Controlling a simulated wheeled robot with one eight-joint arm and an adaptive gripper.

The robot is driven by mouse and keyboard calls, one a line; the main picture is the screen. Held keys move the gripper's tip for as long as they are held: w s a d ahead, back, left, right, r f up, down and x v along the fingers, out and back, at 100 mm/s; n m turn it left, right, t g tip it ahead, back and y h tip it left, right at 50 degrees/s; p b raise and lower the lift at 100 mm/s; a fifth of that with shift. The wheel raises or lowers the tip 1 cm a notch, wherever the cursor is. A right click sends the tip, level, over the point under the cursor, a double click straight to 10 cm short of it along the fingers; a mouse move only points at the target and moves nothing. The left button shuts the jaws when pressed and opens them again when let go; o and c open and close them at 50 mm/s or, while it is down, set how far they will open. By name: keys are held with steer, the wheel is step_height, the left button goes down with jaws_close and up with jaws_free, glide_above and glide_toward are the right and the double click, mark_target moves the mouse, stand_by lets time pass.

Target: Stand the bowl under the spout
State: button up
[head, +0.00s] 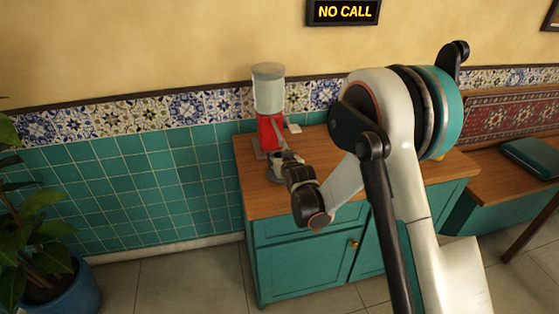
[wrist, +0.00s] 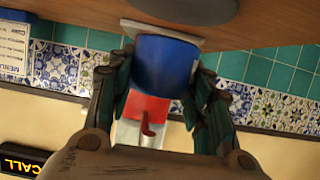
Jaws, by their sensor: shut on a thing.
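A red dispenser (head: 270,132) with a pale grey cylinder on top stands at the back left of the wooden counter. In the wrist view, which is upside down, its red body (wrist: 145,108) and a small dark red lever or spout (wrist: 150,129) show behind my gripper. My gripper (head: 287,160) is in front of the dispenser, low over the counter. In the wrist view its fingers are shut on a blue bowl (wrist: 166,66), close in front of the dispenser's grey base plate (wrist: 130,30). I cannot tell whether the bowl touches the plate.
A dark grey disc (wrist: 185,8) lies on the counter near the bowl. A small white item (head: 294,129) is right of the dispenser. The wooden counter top (head: 252,191) is bare at the front left. A tiled wall (head: 150,115) stands behind.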

step_height(320, 180, down, 3)
steer(key=shift+f+b, duration=0.1)
steer(key=shift+b, duration=0.45)
steer(key=shift+r, duration=0.2)
steer(key=shift+f, duration=0.1)
steer(key=o, duration=1.2)
steer(key=shift+s, duration=0.1)
steer(key=p+v, duration=0.3)
steer(key=v, duration=0.9)
